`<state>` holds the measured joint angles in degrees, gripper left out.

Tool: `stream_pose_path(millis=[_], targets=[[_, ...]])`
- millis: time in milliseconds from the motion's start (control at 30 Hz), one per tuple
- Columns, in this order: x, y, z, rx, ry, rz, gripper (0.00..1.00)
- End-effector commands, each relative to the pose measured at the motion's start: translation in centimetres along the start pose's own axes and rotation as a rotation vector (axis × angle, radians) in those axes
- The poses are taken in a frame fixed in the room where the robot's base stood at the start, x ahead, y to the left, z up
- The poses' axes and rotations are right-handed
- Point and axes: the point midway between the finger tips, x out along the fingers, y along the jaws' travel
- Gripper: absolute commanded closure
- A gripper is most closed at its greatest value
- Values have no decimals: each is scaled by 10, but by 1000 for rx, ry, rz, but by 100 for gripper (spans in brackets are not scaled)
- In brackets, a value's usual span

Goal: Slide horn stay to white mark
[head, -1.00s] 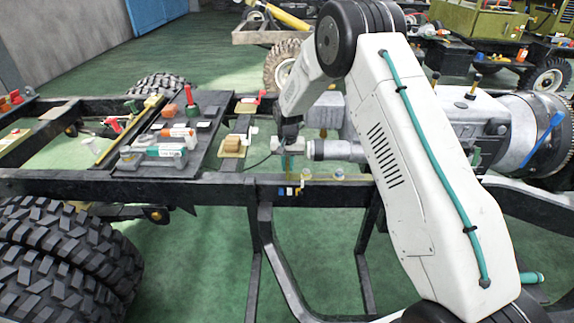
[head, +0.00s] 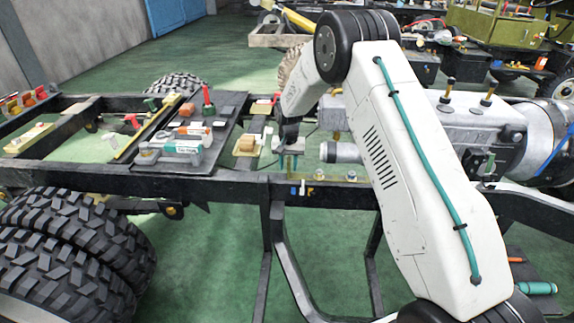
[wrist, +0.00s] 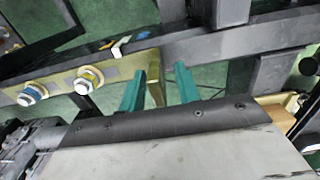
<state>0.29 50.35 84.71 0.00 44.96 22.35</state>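A yellowish bolted plate (wrist: 62,84), likely the horn stay, lies along the dark frame rail in the wrist view. It carries two bolts with washers, one blue-ringed and one yellow-ringed. An upright brass-coloured tab (wrist: 155,82) stands at its right. My gripper (wrist: 160,88) has its two teal fingers on either side of this tab, with a clear gap on the right side; contact on the left is unclear. In the head view my gripper (head: 289,160) is low at the rail beside the bolts. A small white mark (wrist: 121,45) is on the rail, beyond the plate.
A dark tray (head: 190,150) of tools and parts lies across the frame on the left. A wooden block (head: 246,145) is left of my gripper. A grey cylinder (head: 340,152) and gearbox stand close on the right.

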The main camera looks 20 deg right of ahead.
Motion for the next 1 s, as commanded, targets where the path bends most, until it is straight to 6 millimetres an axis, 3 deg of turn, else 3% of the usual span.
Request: stream_pose_path(millis=[267,700,1000], targets=[[-4,-1,0,-1,1,0,67],[-69,0,-1,0,1,-1,67],[-78,0,0,0,0,0,67]])
